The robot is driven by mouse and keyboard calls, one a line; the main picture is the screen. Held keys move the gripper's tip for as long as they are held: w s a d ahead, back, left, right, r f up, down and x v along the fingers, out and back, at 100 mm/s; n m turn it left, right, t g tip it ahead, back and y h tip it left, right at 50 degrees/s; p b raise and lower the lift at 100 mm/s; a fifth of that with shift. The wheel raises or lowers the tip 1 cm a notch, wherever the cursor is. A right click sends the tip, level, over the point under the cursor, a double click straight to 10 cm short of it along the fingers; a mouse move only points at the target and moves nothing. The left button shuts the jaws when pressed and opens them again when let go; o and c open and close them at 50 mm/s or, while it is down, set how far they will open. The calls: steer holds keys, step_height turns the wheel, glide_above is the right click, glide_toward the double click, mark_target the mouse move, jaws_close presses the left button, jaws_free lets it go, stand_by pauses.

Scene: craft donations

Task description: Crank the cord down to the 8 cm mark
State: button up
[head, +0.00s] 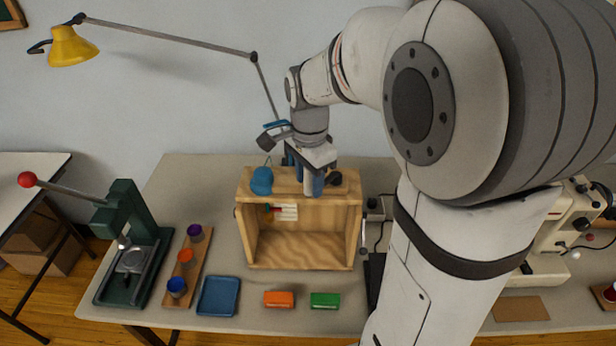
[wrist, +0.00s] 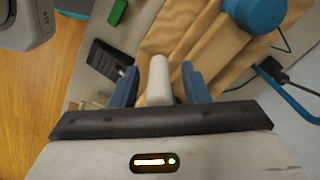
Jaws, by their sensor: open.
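An open-fronted wooden box (head: 300,262) stands on the table, and it also fills much of the wrist view (wrist: 195,32). A white scale strip (head: 287,212) with a small red piece and a green piece at its left shows inside; its marks are too small to read. A blue round piece (head: 262,181) sits at the box's top left. My gripper (head: 305,178) is open at the box top. In the wrist view my gripper (wrist: 160,72) has its blue fingers on either side of a white upright cylinder (wrist: 159,78), perhaps the crank handle, with gaps visible. The cord cannot be made out clearly.
A blue tray (head: 219,296), an orange block (head: 279,299) and a green block (head: 325,300) lie in front. A green press (head: 125,245) and a rack of cups (head: 186,258) stand left, a sewing machine (head: 560,230) right. A yellow lamp (head: 72,46) arches behind.

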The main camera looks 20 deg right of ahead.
jaws_close()
stand_by(0.4)
steer(key=shift+w+m, duration=0.2)
steer(key=shift+m, duration=0.1)
